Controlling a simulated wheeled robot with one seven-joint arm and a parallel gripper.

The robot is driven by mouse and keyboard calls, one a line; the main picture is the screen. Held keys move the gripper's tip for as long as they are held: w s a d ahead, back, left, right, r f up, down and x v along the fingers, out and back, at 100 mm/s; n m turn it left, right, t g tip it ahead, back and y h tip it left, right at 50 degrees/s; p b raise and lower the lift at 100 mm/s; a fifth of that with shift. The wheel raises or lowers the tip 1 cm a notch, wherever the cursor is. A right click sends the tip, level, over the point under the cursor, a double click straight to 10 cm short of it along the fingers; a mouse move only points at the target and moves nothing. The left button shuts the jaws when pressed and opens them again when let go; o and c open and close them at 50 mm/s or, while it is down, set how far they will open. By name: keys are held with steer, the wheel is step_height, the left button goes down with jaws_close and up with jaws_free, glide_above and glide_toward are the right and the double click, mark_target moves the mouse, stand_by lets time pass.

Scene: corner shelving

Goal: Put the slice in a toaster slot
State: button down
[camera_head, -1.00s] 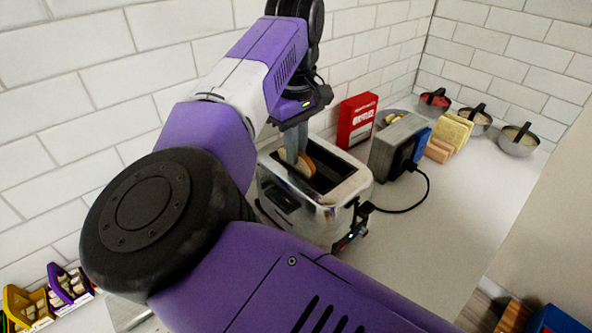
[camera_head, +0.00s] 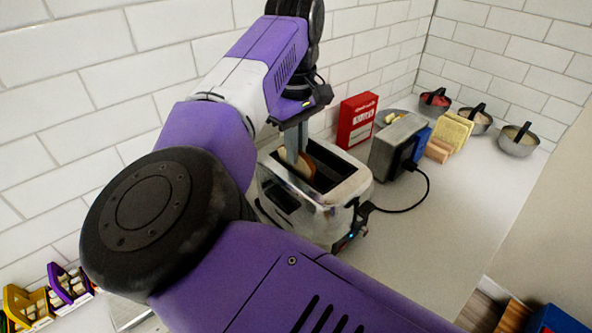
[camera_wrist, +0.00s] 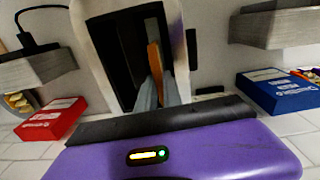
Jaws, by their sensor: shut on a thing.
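The chrome toaster (camera_head: 325,210) stands on the counter against the tiled wall, with dark slots in its top. The bread slice (camera_head: 299,168) is tan with a brown crust and sits upright, partly down in a slot; its lower part is hidden. My gripper (camera_head: 293,155) points down over the toaster, its fingers shut on the slice at the slot mouth. In the wrist view the slice (camera_wrist: 154,58) shows edge-on between the grey fingers (camera_wrist: 156,92), inside the opening of the toaster (camera_wrist: 92,55). I cannot tell how deep the slice sits.
A red box (camera_head: 356,121) stands behind the toaster. A grey block with a dark plug (camera_head: 396,145) and a cable are to its right. Yellow sponge-like blocks (camera_head: 451,131) and several bowls (camera_head: 518,141) lie farther right. The counter in front of them is clear.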

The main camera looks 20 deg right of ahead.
stand_by(0.7)
step_height(320, 180, up, 23)
steer(key=a+p, duration=0.2)
steer(key=p, duration=0.3)
steer(key=d+f, duration=0.1)
steer(key=f, duration=0.5)
steer(key=s+d+f, duration=0.1)
steer(key=f, duration=0.5)
steer(key=d+f, duration=0.1)
steer(key=f, duration=0.5)
steer(key=shift+s, duration=0.3)
steer(key=shift+f+b, duration=1.4)
steer(key=shift+f, duration=0.95)
